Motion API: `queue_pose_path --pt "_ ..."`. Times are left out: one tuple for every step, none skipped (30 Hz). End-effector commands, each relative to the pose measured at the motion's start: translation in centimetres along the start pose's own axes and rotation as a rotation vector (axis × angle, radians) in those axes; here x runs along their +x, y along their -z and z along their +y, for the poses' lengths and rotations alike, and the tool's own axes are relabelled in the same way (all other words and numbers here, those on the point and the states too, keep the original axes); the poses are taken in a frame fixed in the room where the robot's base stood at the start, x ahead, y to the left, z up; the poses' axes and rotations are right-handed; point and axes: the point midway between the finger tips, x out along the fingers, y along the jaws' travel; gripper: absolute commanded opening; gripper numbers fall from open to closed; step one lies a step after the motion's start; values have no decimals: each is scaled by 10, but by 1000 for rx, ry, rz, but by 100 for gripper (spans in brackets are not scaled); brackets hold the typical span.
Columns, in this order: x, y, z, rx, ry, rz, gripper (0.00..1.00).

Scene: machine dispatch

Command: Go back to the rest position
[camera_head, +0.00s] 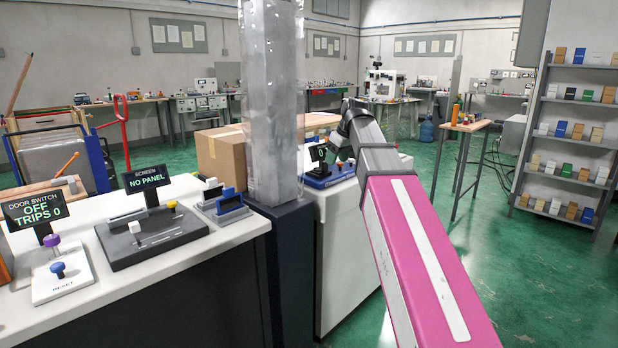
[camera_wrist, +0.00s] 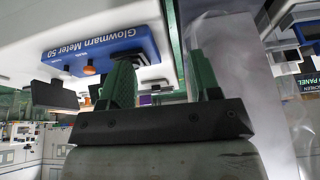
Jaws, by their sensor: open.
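My gripper (camera_wrist: 160,82) shows in the wrist view as two green fingers standing apart with nothing held between them. My arm, pink and grey, reaches forward in the head view, and its far end is bent down near a blue meter (camera_head: 328,178) with a small dark display. In the wrist view the same blue meter (camera_wrist: 112,52) reads "Glowmarn Meter 50" and appears upside down on a white top, beyond the left finger. The fingers look apart from it, but the exact gap is hard to judge. In the head view the fingertips are too small to make out.
A tall clear-grey column (camera_head: 273,100) stands left of the arm. The near white counter (camera_head: 215,245) carries a door switch panel (camera_head: 62,275) and a screen panel (camera_head: 150,238). A cardboard box (camera_head: 220,155) sits behind. A shelf rack (camera_head: 545,120) stands right; green floor (camera_head: 545,270) is clear.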

Motion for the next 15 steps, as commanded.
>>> queue_pose_path --pt "5 -4 0 9 0 -3 57" --pt "9 -6 0 15 -1 -6 57" --pt "14 -9 1 23 -1 -10 57" --pt "18 -12 1 30 -1 -13 57" --pt "22 -14 1 37 -2 -16 57" --pt "28 -18 2 48 -3 -21 57" --pt "32 -21 2 57 -3 -24 57" --pt "37 -25 2 65 -4 -28 57" --pt "44 -29 3 77 -6 -34 57" --pt "49 -33 3 87 -7 -38 57" --pt "54 -37 4 98 -8 -42 57" --pt "63 -43 4 113 -9 -49 57" --pt "70 -48 4 125 -9 -55 57" --pt "77 -54 4 140 -11 -61 57" --pt "89 -62 4 160 -13 -70 57"
